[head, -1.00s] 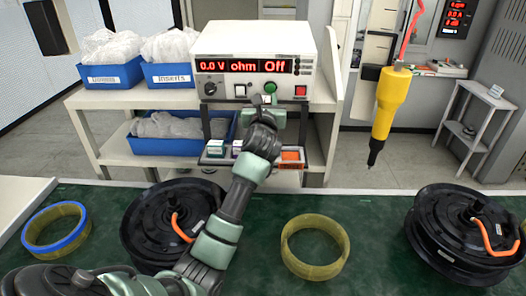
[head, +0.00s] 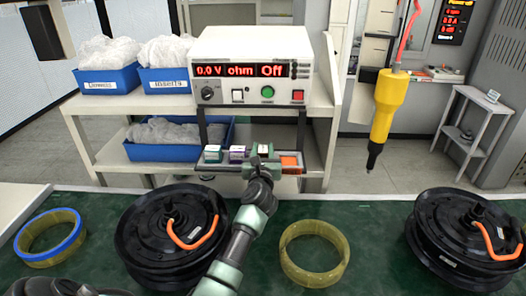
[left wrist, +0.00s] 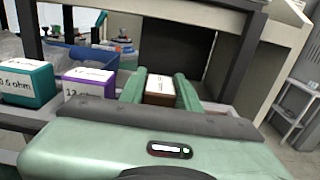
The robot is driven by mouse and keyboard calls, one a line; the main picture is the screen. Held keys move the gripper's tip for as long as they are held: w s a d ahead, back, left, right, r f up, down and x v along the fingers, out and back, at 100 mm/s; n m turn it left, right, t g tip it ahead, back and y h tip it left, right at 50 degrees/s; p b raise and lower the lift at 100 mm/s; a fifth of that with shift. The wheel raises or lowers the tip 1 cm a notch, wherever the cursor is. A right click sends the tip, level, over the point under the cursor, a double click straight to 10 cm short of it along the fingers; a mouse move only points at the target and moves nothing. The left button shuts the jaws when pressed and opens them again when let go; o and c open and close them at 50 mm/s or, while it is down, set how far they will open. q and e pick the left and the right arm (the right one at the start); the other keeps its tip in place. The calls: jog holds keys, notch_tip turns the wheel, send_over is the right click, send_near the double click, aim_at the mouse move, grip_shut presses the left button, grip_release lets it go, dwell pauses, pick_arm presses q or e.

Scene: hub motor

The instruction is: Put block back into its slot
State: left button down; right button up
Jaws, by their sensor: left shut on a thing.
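My left gripper (head: 263,153) is shut on a brown block with a white top; the block (left wrist: 160,92) shows between the two green fingers in the left wrist view. The gripper is at the block rack (head: 222,166), right of the purple block (head: 238,154) and left of the orange section (head: 291,161). The teal block (head: 212,153) stands at the rack's left end. The fingers and hand hide the held block's underside, so I cannot tell whether it touches the slot. My right gripper is not in view.
The meter (head: 252,68) reads "0.0 V ohm Off" on the shelf above the rack. Two hub motors (head: 150,240) (head: 470,235) and yellow rings (head: 315,268) lie on the green bench. A yellow tool (head: 390,105) hangs at the right. Blue bins (head: 110,80) stand left of the meter.

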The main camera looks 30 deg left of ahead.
pick_arm(q)
jog(key=shift+r, duration=0.1)
jog(key=shift+f, duration=0.2)
jog(key=c, duration=1)
grip_release()
jog(key=shift+r, duration=0.35)
jog(key=v, duration=1.2)
jog(key=shift+f+b, duration=0.2)
jog(key=shift+b, duration=0.1)
jog(key=shift+d+f, duration=0.1)
